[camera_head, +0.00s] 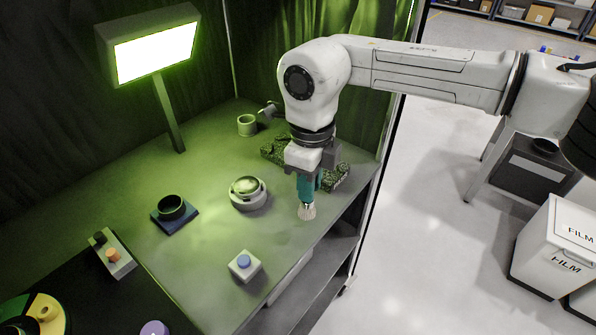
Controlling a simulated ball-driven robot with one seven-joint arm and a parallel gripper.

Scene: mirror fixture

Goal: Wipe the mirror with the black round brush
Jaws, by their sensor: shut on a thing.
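My gripper (311,168) points down over the right part of the table, shut on a brush (307,211) with a teal handle and pale bristles. The bristles point down, close to the tabletop; I cannot tell if they touch it. The brush does not look black. A round, shiny domed piece in a pale ring, which looks like the mirror (248,190), sits left of the brush, apart from it. A black round cup-like thing (171,207) stands on a dark blue square base farther left; I cannot tell what it is.
Dark green speckled blocks (335,178) lie behind my gripper. A pale cup (247,125) stands at the back. A white block with a blue button (244,265) sits near the front edge. A lit lamp (155,52) stands at left. Bare tabletop lies between the mirror and brush.

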